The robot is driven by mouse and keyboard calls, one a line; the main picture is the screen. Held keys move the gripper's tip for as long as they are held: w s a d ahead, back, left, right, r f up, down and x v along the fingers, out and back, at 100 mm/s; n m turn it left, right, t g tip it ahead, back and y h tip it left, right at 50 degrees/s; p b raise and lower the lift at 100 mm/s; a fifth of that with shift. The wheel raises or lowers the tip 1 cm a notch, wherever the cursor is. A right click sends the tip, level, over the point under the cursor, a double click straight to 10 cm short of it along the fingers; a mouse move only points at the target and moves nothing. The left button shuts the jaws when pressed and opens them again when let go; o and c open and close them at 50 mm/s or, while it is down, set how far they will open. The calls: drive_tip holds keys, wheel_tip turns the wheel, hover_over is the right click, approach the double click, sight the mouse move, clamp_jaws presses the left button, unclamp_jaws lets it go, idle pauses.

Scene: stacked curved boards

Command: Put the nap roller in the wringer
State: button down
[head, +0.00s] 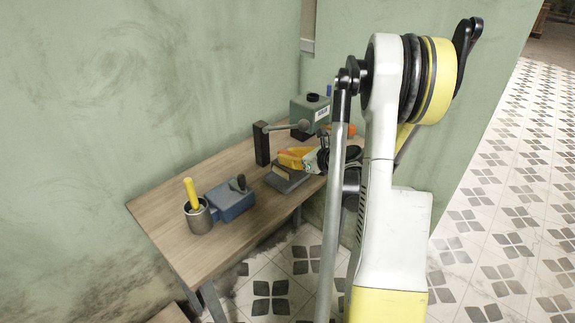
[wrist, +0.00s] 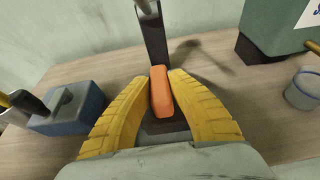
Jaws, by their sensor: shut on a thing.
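My gripper (wrist: 160,78), with yellow ribbed fingers, is shut on an orange rounded bar (wrist: 161,95), which seems to be the nap roller. In the head view my gripper (head: 284,158) is over the table and points left; the bar is hard to tell from the fingers there. The bar is above a dark grey base (head: 288,181), close to a black upright post (head: 262,146) with a ball-ended lever (head: 285,127). This post and base seem to be the wringer. The post (wrist: 154,42) stands just beyond the bar in the wrist view. Whether the bar touches the base is hidden.
A blue block (head: 231,202) with a dark knob and a grey cup (head: 198,219) holding a yellow handle stand at the table's left. A green box (head: 309,110) stands at the back.

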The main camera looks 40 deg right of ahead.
wheel_tip(320, 180, down, 2)
drive_tip(key=shift+f+b, duration=0.2)
drive_tip(key=shift+b, duration=0.15)
drive_tip(key=shift+r, duration=0.15)
drive_tip(key=shift+f, duration=0.6)
drive_tip(key=c, duration=1.4)
unclamp_jaws()
drive_tip(key=shift+o, duration=0.2)
drive_tip(key=shift+r, duration=0.1)
